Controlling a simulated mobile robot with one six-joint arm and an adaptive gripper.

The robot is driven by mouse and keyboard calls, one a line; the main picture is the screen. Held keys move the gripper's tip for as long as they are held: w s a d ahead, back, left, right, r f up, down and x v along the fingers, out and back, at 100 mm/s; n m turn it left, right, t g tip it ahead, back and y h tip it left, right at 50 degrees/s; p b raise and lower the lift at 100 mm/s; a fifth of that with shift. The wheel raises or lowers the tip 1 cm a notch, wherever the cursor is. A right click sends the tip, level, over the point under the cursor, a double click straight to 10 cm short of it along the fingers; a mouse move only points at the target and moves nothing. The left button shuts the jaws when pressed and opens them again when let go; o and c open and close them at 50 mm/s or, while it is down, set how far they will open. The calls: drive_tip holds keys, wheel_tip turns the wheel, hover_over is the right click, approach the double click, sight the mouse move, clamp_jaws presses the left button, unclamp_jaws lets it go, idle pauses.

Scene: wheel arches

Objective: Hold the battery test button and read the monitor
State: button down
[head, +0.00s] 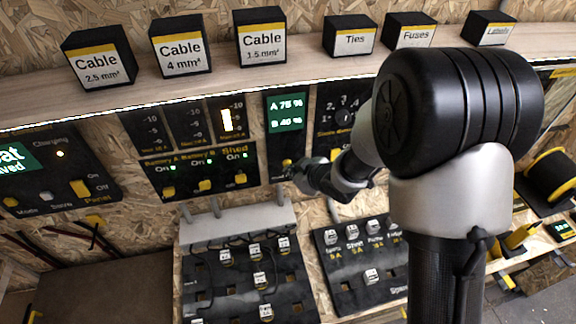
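The battery monitor (286,113) is a lit green screen on a black panel at the middle of the wall. It reads "A 75 %" and, less clearly, "B 40 %". A small yellow button (286,162) shows low on the same panel, partly hidden. My gripper (291,173) reaches in from the right, with its tip at this button. I cannot tell whether it touches or presses it. The fingers are dark, small and seen from behind, so their opening cannot be made out.
Battery A, Battery B and Shed switches (205,184) sit left of the monitor panel, all marked "On". A rotary selector panel (343,118) is to its right, partly behind my arm. Fuse boards (190,275) stand below. Labelled boxes (262,37) line the shelf (220,82) above.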

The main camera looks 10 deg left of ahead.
drive_tip(key=shift+s, duration=0.1)
drive_tip(key=shift+s+d+b, duration=0.35)
drive_tip(key=shift+s+d, duration=0.05)
drive_tip(key=shift+s, duration=0.25)
drive_tip(key=s, duration=0.1)
drive_tip(key=s+d+b, duration=0.1)
drive_tip(key=s, duration=0.1)
drive_tip(key=s+d, duration=0.1)
drive_tip(key=shift+s, duration=0.25)
drive_tip(key=shift+d, duration=0.1)
idle(0.3)
